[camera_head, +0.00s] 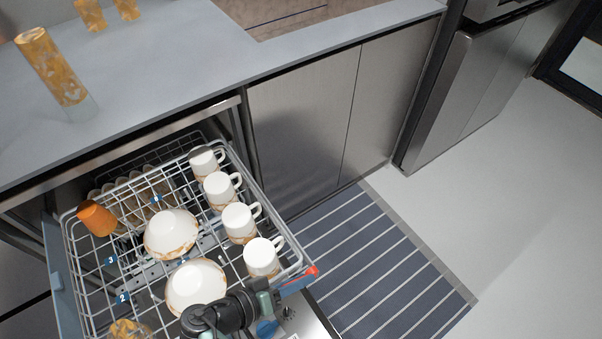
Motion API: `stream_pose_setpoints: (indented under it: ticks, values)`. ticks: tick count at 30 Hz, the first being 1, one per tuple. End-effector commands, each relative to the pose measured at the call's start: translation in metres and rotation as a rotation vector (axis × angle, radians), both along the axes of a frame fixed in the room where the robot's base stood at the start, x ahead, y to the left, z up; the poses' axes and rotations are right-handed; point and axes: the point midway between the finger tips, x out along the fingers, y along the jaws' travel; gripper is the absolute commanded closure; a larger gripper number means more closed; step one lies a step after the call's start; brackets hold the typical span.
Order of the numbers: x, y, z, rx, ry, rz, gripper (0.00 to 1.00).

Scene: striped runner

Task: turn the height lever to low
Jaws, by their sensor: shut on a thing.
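The height lever (298,283) is a red bar at the right front corner of the pulled-out dishwasher rack (66,240). It slants up to the right, with a brighter red tip. My gripper (277,296) reaches it from the lower left and is shut on its lower left end. My dark wrist hides part of the rack's front edge. The finger contact is small in the picture, and the lever's setting cannot be read.
White cups (239,222) line the rack's right side. Two bowls (196,287) stand close behind my wrist. An orange cup (96,218) tilts at the rack's left. A striped runner (375,260) lies on the floor to the right, with clear floor beyond. Patterned glasses (52,66) stand on the counter.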

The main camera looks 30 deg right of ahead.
Motion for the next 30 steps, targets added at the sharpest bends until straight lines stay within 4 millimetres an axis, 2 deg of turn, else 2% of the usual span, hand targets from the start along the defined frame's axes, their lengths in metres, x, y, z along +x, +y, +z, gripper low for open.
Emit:
stream_pose_setpoints:
  ticks: [1, 9, 23, 24, 28, 30]
  values:
    - [0.0010, 0.0014, -0.0058, -0.021, -0.002, 0.004, 1.00]
    - [0.0001, 0.0019, -0.0054, -0.092, -0.002, 0.002, 1.00]
    - [-0.0004, 0.0015, -0.0043, -0.104, -0.001, 0.000, 1.00]
    - [-0.0004, 0.0015, -0.0043, -0.104, -0.001, 0.000, 0.76]
    - [-0.0005, 0.0014, -0.0044, -0.104, -0.001, 0.000, 0.52]
    - [-0.0005, 0.0014, -0.0044, -0.103, -0.001, -0.001, 0.49]
